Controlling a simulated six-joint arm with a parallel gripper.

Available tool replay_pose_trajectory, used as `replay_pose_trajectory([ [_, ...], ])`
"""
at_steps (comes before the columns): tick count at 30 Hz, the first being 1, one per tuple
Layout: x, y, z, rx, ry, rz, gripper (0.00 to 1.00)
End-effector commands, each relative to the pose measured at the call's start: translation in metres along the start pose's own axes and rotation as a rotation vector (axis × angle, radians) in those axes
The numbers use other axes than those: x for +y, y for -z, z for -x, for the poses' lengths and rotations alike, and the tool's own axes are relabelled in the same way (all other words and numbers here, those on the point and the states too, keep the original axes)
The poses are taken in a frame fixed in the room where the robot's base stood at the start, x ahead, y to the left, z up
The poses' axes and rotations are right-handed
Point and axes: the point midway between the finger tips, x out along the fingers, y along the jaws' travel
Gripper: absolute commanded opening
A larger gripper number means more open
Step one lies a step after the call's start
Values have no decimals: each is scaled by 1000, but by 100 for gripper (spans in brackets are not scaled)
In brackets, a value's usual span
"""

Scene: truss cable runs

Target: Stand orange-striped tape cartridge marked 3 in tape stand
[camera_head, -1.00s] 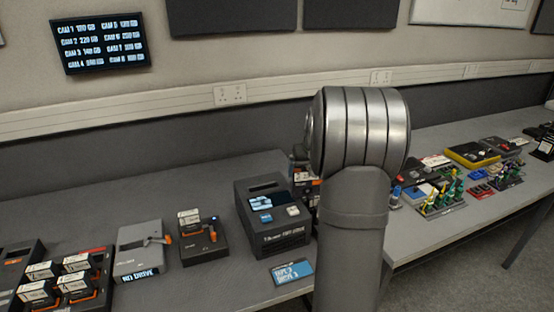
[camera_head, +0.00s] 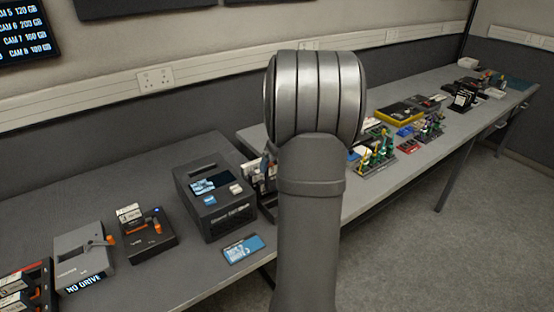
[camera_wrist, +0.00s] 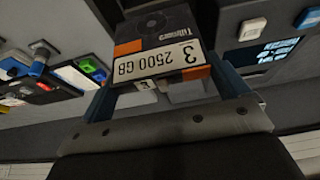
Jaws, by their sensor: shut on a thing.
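The tape cartridge marked 3 (camera_wrist: 160,50) is dark with orange stripes and a white label reading 3 and 2500 GB. It sits between the two blue fingers of my gripper (camera_wrist: 168,82) in the wrist view, and the gripper is shut on it. Behind its lower edge a small pale label and grey surfaces show, partly hidden. In the head view my arm hides the gripper and the cartridge. Cartridge-like items (camera_head: 262,172) show partly beside my arm, just right of the black tape drive; I cannot tell whether they stand in the tape stand.
The black tape drive (camera_head: 215,195) with a small screen stands on the grey bench. A blue-lettered card (camera_head: 243,249) lies before it. A small black unit (camera_head: 148,235) and a grey NO DRIVE unit (camera_head: 82,260) stand left. Connector racks (camera_head: 375,158) stand to the right.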

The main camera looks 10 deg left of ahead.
Motion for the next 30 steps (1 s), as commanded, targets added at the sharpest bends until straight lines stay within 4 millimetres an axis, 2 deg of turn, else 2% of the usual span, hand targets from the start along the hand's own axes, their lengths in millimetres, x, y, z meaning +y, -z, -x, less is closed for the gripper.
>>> replay_pose_trajectory([
  [18,0,-21,-51,0,1,-1,43],
  [30,0,-23,-55,1,0,0,43],
])
